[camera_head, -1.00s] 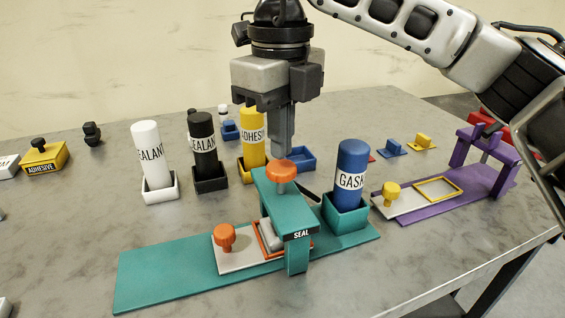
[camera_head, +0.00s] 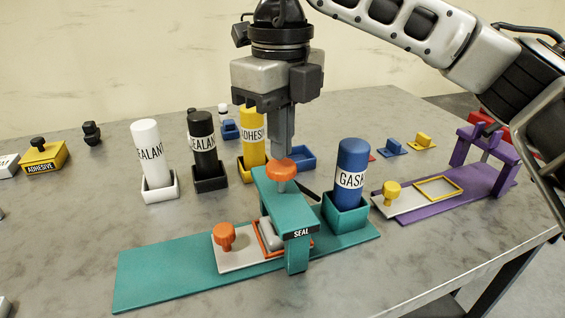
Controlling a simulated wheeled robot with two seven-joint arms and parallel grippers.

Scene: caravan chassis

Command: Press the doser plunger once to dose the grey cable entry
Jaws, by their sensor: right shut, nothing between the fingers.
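The teal doser (camera_head: 272,202) stands on a long teal base (camera_head: 170,275) and carries a SEAL label. Its orange plunger (camera_head: 281,170) sits on top, with part of its stem showing below the cap. A plate with an orange knob (camera_head: 224,236) lies on the base, and the grey cable entry (camera_head: 269,234) sits in its orange frame under the doser arm, partly hidden. My right gripper (camera_head: 281,152) is shut and empty, pointing down just above or behind the plunger; I cannot tell whether it touches. My left gripper is not in view.
A blue GASK cartridge (camera_head: 352,170) stands in a teal holder right of the doser. White (camera_head: 148,152), black (camera_head: 203,140) and yellow (camera_head: 252,138) cartridges stand behind. A purple station (camera_head: 480,182) is at right. The table's front left is mostly clear.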

